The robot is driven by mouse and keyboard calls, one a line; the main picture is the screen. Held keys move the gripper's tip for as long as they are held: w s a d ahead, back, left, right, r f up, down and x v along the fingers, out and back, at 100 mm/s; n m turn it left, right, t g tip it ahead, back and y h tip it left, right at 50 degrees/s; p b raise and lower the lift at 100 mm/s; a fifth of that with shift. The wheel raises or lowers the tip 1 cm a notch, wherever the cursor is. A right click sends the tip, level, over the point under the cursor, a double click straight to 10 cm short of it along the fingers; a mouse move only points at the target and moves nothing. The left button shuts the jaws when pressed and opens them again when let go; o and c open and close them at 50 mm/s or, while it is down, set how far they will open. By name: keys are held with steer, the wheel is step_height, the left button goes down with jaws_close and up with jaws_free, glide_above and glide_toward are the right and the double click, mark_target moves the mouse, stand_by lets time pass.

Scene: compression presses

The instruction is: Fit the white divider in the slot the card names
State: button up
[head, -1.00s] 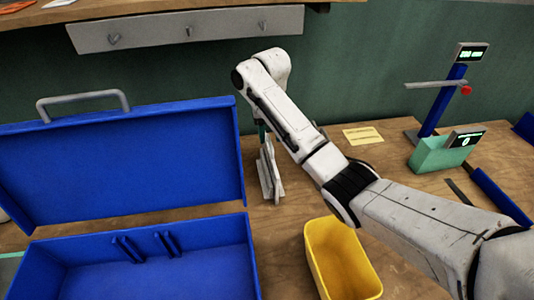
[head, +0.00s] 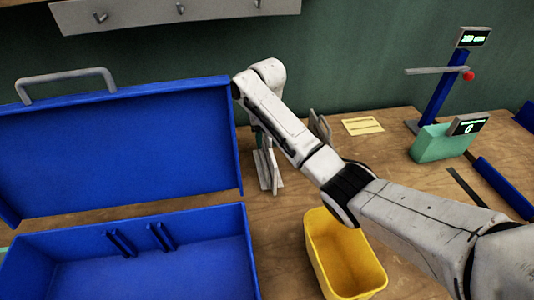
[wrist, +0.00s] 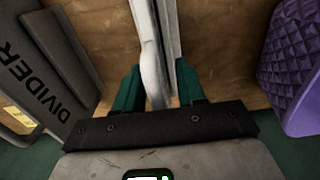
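My gripper (wrist: 160,88) points down at the bench, its green fingers on either side of a white upright panel (wrist: 150,50), likely the divider. A strip of wood shows beside the panel between the fingers, so the gripper looks open around it. In the head view pale panels (head: 270,172) stand under my gripper (head: 259,140), partly hidden by my arm.
A grey holder marked DIVIDER (wrist: 45,75) and a purple textured object (wrist: 292,65) flank the gripper. A yellow bin (head: 318,255) stands in front of my arm. A green box with a display (head: 432,146) and a blue post (head: 440,100) are at the right.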

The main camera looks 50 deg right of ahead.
steer(key=shift+f, duration=0.1)
steer(key=shift+c, duration=0.3)
jaws_close()
stand_by(1.0)
